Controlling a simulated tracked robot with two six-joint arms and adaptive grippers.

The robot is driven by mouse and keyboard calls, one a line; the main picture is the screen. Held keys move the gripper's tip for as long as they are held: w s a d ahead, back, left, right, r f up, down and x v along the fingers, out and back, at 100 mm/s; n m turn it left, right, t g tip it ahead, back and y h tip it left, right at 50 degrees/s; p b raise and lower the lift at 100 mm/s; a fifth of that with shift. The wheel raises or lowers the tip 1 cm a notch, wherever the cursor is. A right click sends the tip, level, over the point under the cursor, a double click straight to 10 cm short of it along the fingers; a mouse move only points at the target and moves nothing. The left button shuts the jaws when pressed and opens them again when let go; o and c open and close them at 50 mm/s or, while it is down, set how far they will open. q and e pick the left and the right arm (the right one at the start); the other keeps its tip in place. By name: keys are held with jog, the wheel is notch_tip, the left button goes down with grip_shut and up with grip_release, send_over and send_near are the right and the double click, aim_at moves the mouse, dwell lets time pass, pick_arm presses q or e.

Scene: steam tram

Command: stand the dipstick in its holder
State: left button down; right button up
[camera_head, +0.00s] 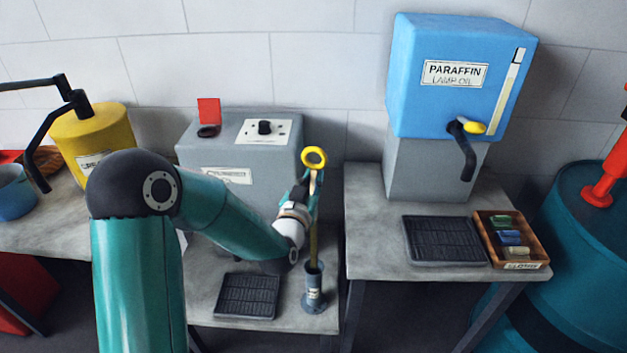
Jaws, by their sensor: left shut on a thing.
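The dipstick (314,235) has a yellow ring on top and a thin brass-coloured rod, held close to upright. My left gripper (312,185) is shut on it just below the ring. The holder (314,288) is a grey-blue tube on a round foot, with a small label, standing near the front right of the middle bench. The rod's lower end meets the tube's mouth in the picture; I cannot tell how deep it sits inside. My left arm hides part of the bench. My right gripper is not in view.
A black drip tray (247,296) lies left of the holder. A grey box (240,150) with a knob stands behind. On the right bench (375,240) are a blue paraffin tank (455,85), another black tray (445,241) and a wooden box (512,240). A yellow can (92,130) stands left.

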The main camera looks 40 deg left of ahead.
pick_arm(q)
jog(key=shift+r+b, duration=0.1)
jog(key=shift+b, duration=0.85)
dwell(0.8)
notch_tip(320, 180, down, 11)
jog(key=b, duration=1.3)
dwell(4.5)
